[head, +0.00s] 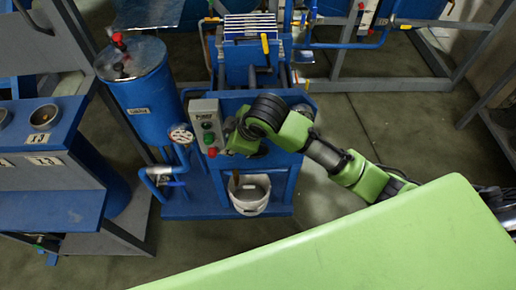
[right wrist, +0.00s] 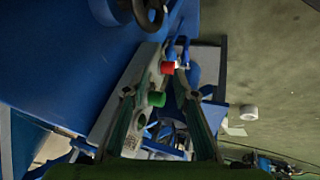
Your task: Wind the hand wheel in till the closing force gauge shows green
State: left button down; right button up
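A dark hand wheel (right wrist: 148,8) is partly in view at the top of the right wrist view, on the blue machine. In the head view my right arm covers the area where it may be. A round white-faced gauge (head: 180,134) stands left of the control box (head: 206,122); its reading is too small to tell, and I cannot tell if it is the closing force gauge. My right gripper (right wrist: 155,92) is open and empty, its fingers pointing along the control box. The green button (right wrist: 157,99) and red button (right wrist: 168,68) show between the fingers. My left gripper is not in view.
A blue tank (head: 142,92) stands left of the machine. A white bucket (head: 250,195) sits on the machine's low front shelf. A plate stack (head: 250,26) is at the back. A blue bench (head: 45,205) is at the left. Floor is free to the right.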

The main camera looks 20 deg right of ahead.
aim_at(258, 158)
jog(key=d+r+n+g+h, duration=0.1)
jog(key=d+r, duration=0.1)
jog(key=d+r+n+g+h, duration=0.1)
jog(key=d+r+g, duration=0.1)
jog(key=d, duration=0.1)
jog(key=d+r+g, duration=0.2)
jog(key=d, duration=0.1)
jog(key=shift+s+r+n+h+p, duration=0.1)
jog(key=shift+n+h+p, duration=0.2)
jog(key=shift+n+h, duration=0.1)
notch_tip(258, 158, down, 14)
jog(key=shift+r, duration=0.2)
grip_shut()
